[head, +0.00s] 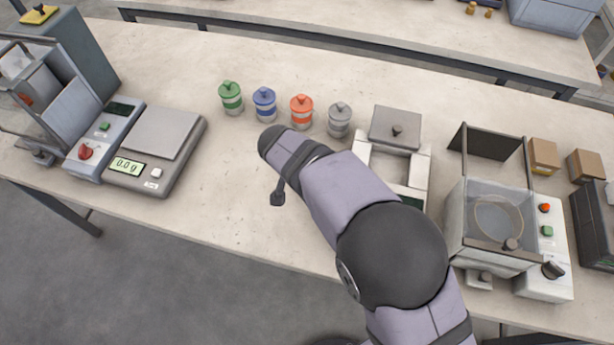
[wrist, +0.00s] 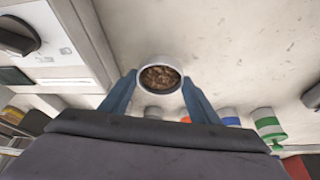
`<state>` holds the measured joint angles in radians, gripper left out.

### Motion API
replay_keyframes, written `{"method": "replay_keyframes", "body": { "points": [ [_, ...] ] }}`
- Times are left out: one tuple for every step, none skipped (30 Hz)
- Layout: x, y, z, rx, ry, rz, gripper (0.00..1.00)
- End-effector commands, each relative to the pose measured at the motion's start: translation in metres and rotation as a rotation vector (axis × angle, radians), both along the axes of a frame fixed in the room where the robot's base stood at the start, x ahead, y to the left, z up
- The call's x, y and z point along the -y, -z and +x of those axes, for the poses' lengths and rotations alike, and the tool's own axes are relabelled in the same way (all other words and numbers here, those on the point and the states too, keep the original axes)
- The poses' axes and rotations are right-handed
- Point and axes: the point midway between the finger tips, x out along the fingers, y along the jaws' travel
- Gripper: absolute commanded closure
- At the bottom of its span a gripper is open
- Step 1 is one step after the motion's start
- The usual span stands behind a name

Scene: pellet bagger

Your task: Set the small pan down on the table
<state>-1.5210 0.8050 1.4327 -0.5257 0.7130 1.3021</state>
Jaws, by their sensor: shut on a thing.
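The small pan (wrist: 161,59) is a small round white dish holding brown pellets, seen between my fingers in the wrist view. My gripper (wrist: 159,78) is shut on it, with one blue finger on each side. The pan looks roughly level. Bare table (wrist: 245,50) lies beyond it in the wrist view; I cannot tell whether the pan touches it. In the head view my arm hides the pan and the fingers over the middle of the table (head: 235,190).
Green (head: 231,98), blue (head: 265,104), orange (head: 301,112) and grey (head: 339,120) lidded jars stand in a row behind my arm. A scale (head: 152,150) reading 0.0 g stands left. A grey-lidded white unit (head: 395,128) and a clear-walled machine (head: 490,215) stand right.

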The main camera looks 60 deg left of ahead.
Motion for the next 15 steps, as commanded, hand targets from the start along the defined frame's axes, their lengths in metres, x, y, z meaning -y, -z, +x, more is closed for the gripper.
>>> {"method": "replay_keyframes", "body": {
  "points": [
    [0.001, 0.004, 0.000, 0.000, -0.001, -0.004, 0.65],
    [0.001, 0.006, 0.000, 0.000, -0.001, -0.006, 0.65],
    [0.002, 0.011, 0.000, 0.000, 0.000, -0.005, 0.65],
    [0.002, 0.014, 0.000, -0.001, -0.001, -0.005, 0.65],
    [0.002, 0.018, 0.000, -0.001, 0.000, -0.006, 0.65],
    [0.001, 0.023, 0.000, 0.000, -0.001, -0.006, 0.65],
    [0.001, 0.026, 0.000, 0.000, 0.000, -0.005, 0.65],
    [0.001, 0.029, 0.000, -0.001, -0.001, -0.005, 0.65],
    [0.001, 0.032, 0.000, -0.001, -0.001, -0.005, 0.65],
    [0.001, 0.034, 0.000, 0.000, 0.000, -0.003, 0.65],
    [0.001, 0.035, 0.000, 0.000, 0.000, -0.003, 0.65],
    [0.001, 0.036, 0.000, 0.000, 0.000, -0.001, 0.65],
    [0.001, 0.037, 0.000, 0.000, 0.000, -0.001, 0.65],
    [0.000, 0.037, 0.000, -0.001, 0.000, -0.001, 0.65],
    [0.000, 0.037, 0.000, -0.001, 0.000, -0.001, 0.65]
  ]
}}
